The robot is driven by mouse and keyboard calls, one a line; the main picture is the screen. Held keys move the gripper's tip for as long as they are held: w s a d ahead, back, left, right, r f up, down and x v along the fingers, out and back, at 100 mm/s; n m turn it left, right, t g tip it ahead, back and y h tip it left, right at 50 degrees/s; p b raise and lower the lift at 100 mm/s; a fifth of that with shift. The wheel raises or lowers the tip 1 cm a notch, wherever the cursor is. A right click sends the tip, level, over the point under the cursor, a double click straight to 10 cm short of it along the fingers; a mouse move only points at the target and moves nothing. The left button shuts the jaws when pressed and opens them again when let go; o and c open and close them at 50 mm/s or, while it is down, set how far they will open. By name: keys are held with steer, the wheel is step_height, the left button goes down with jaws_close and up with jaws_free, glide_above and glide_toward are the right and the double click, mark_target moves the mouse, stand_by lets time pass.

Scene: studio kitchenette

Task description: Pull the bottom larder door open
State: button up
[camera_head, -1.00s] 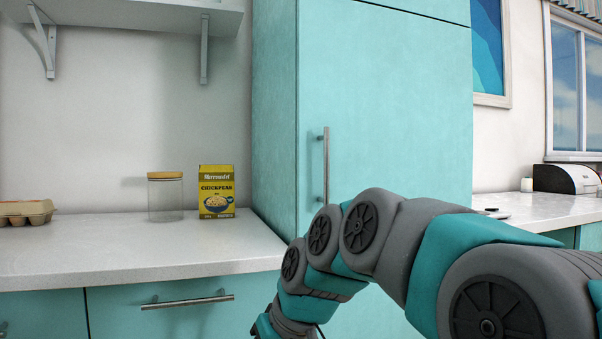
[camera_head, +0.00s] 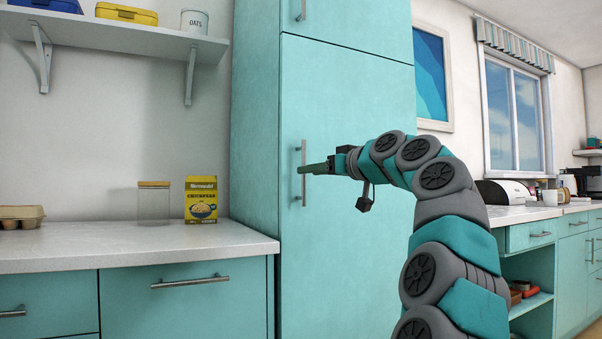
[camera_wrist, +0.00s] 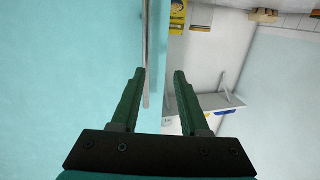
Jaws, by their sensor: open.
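The bottom larder door (camera_head: 345,110) is a tall teal panel, flush with the cabinet front and closed. Its vertical metal bar handle (camera_head: 303,188) is near the door's left edge. My gripper (camera_head: 302,169) is level with the middle of the handle, with its green fingers pointing left across it. In the wrist view, my gripper (camera_wrist: 160,73) is open, and the handle (camera_wrist: 147,45) runs between the fingers, close to the left one. I cannot tell whether a finger touches it.
A counter (camera_head: 130,247) stands to the left with a glass jar (camera_head: 153,206), a chickpea box (camera_head: 201,203) and an egg carton (camera_head: 21,217). An upper larder door (camera_head: 350,30) is above. A window counter (camera_head: 510,214) is at right.

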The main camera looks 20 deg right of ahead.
steer(key=shift+t+h, duration=0.4)
steer(key=shift+w+d+r+p, duration=0.15)
steer(key=shift+w+p, duration=0.3)
steer(key=shift+w, duration=0.65)
steer(key=shift+w+a+r+p, duration=0.15)
steer(key=shift+w+p, duration=0.35)
steer(key=shift+w, duration=0.65)
steer(key=shift+w+d+r+p, duration=0.2)
steer(key=shift+w+p, duration=0.25)
steer(key=shift+w, duration=0.65)
steer(key=shift+c, duration=0.3)
jaws_close()
